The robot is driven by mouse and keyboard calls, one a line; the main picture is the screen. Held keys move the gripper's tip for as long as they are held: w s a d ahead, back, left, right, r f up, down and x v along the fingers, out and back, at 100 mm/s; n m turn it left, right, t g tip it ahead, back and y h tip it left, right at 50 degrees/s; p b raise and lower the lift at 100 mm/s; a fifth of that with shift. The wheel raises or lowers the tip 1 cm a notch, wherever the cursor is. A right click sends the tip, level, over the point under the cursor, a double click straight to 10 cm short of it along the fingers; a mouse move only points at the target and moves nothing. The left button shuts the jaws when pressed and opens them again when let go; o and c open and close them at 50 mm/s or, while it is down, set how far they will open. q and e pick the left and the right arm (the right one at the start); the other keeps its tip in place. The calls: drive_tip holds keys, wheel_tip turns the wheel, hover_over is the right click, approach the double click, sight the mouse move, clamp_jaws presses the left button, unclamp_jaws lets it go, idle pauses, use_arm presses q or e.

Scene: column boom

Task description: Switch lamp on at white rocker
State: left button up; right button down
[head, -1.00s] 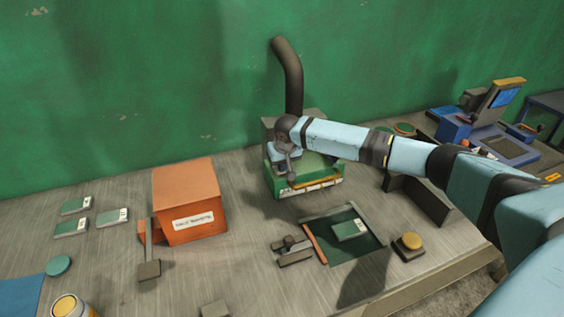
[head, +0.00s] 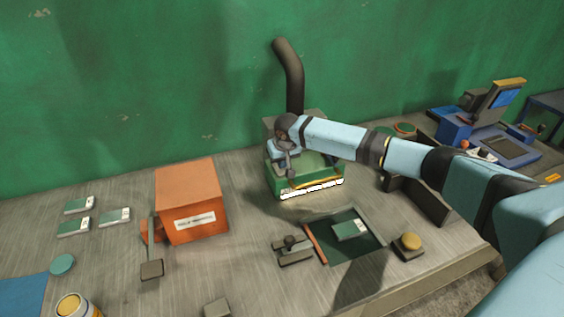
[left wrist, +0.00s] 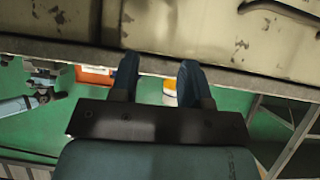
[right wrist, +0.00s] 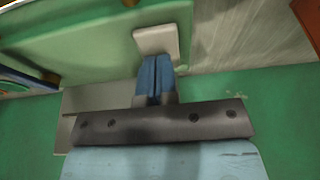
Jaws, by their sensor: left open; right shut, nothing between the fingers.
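The green lamp housing (head: 330,176) stands against the green wall under a dark bent pipe. The lamp strip (head: 312,188) along its lower front edge glows bright white, and the table below it is lit. The white rocker (right wrist: 157,40) is a pale square plate on the green face in the right wrist view. My right gripper (right wrist: 157,58) is shut and empty, its blue fingertips at the rocker's lower edge and seemingly touching it. In the head view the right gripper (head: 290,172) is partly hidden at the housing's left. My left gripper (left wrist: 157,68) is open and empty, away from the lamp.
An orange box (head: 190,200) stands left of the lamp. In front lie a toggle clamp (head: 292,250), a dark green recess (head: 350,238) with a card, and a yellow button (head: 411,241). A blue machine (head: 490,140) stands at the right.

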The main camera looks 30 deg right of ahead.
drive_tip(key=p+v, duration=0.4)
drive_tip(key=p, duration=0.1)
drive_tip(key=shift+w+d+r, duration=0.15)
drive_tip(key=shift+w+r, duration=0.2)
drive_tip(key=s+b+v, duration=0.1)
drive_tip(key=s+v, duration=0.1)
drive_tip(key=v, duration=0.7)
drive_tip(key=shift+a+b, duration=0.25)
drive_tip(key=shift+b, duration=0.05)
drive_tip(key=shift+f, duration=0.2)
